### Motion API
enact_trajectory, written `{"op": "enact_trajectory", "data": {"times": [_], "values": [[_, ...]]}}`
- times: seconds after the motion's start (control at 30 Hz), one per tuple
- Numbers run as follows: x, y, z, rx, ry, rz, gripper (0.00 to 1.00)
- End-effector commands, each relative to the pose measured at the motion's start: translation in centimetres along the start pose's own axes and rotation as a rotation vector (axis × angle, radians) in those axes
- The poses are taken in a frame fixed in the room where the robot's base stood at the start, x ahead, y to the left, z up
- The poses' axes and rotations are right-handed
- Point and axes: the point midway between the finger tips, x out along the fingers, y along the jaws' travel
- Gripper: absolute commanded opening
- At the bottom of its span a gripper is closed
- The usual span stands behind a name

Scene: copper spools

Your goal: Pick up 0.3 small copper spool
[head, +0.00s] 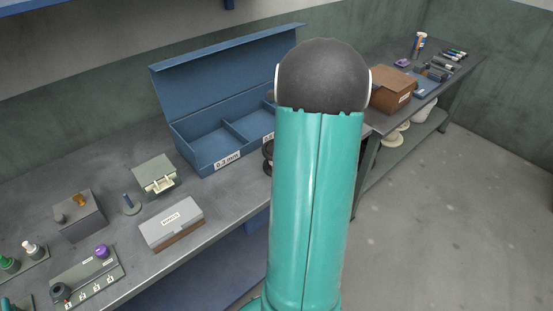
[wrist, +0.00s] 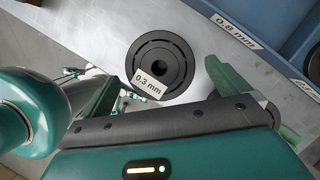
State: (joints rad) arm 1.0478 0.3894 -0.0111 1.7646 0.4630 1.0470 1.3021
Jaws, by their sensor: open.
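The spool (wrist: 178,48) labelled "0.3 mm" is dark and round with a centre hole, seen end-on in the wrist view on the grey metal bench. No copper wire shows from this angle. My gripper (wrist: 162,76) is open, with one teal finger to the left of the spool and one to its right in the picture. The fingers look apart from the spool; the height gap is hard to judge. In the head view my arm hides the gripper and most of that bench area; only dark rounded edges (head: 267,152) show beside the arm.
A blue open-lidded box (head: 195,150) with labelled compartments stands at the back of the bench (head: 110,155); its wall (wrist: 225,12) is close to the spool. A grey-lidded case (head: 172,220) and small items stand left. A brown box (head: 394,88) is on the far-right table.

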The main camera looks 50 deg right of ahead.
Motion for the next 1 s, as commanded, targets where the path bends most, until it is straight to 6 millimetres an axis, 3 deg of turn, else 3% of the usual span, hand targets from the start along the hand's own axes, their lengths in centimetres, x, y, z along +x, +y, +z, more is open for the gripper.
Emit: {"op": "enact_trajectory", "data": {"times": [0.27, 0.5, 0.77, 0.8, 1.0], "values": [[2.6, 0.3, -0.1, 0.000, 0.000, 0.003, 1.00], [6.0, 0.5, -0.3, -0.001, 0.000, 0.001, 1.00], [6.5, 0.5, -0.2, -0.002, 0.000, 0.000, 1.00], [6.5, 0.5, -0.2, -0.002, 0.000, 0.000, 0.98], [6.5, 0.5, -0.2, -0.002, 0.000, 0.000, 0.59]]}}
